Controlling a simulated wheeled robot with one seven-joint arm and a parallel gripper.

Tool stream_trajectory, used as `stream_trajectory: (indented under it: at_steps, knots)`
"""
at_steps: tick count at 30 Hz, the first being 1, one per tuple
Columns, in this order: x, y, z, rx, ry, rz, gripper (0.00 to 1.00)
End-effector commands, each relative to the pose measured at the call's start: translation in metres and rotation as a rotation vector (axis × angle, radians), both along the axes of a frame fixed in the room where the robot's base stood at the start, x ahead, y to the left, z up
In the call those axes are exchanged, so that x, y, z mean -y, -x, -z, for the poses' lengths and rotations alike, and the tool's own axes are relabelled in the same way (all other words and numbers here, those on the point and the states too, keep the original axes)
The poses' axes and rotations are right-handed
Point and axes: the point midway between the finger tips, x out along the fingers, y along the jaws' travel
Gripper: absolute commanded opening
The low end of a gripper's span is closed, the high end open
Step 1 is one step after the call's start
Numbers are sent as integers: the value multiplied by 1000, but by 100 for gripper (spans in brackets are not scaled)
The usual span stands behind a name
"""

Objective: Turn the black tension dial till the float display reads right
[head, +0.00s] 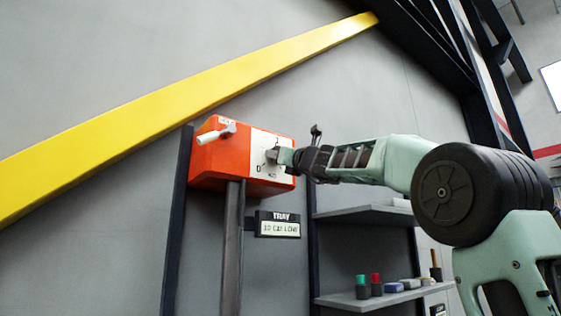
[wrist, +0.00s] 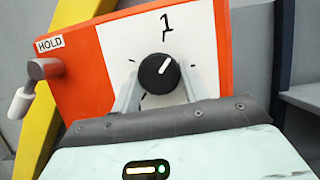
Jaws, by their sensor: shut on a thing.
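The black dial (wrist: 159,73) sits on a white panel on the front of an orange box (head: 235,158). Its white pointer line is tilted up and slightly right, near the "1" printed above. My gripper (wrist: 160,84) has one grey finger on each side of the dial and is shut on it. In the head view my gripper (head: 276,156) reaches the white panel from the right and hides the dial. The display (head: 279,229) below the box shows small text that seems to end in "LOW"; I cannot read it surely.
A lever with a white grip (head: 210,137), under a HOLD label (wrist: 50,44), sticks out at the box's left. A dark post (head: 232,250) holds the box. Shelves (head: 385,298) with small coloured items stand below my arm. A yellow beam (head: 190,102) crosses the wall behind.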

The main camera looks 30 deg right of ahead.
Motion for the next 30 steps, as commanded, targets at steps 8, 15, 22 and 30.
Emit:
stream_trajectory:
  at_steps: [8, 15, 22, 30]
  knots:
    - [-3, -1, 2, -12, -248, 0, 21]
    - [-4, -2, 2, -19, -415, 1, 21]
    - [-5, -2, 2, -22, -510, 1, 21]
    - [-4, -1, 2, -24, -549, 2, 21]
